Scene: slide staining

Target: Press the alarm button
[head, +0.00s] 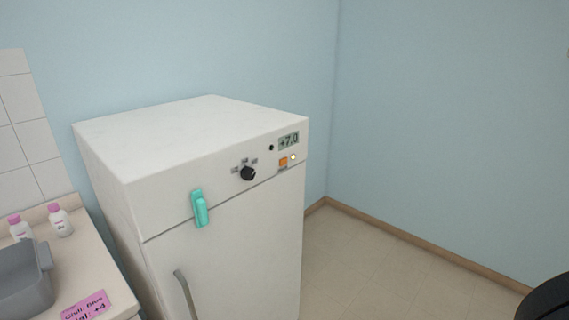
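A white fridge-like cabinet (170,122) stands in the middle of the head view. Its upper front panel carries a small display (289,140) reading "+7.0". Below the display is a small orange square button (283,162), with a lit pale yellow lamp (293,157) just to its right. No label naming the alarm button is readable. A black rotary knob (248,173) with small grey marks above it sits to the left. My gripper is not in view.
A teal latch (200,208) and a grey door handle (186,294) stick out from the cabinet front. A counter (88,265) at left holds a grey basin (24,284), two pink-capped bottles (60,220) and a pink note (87,306).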

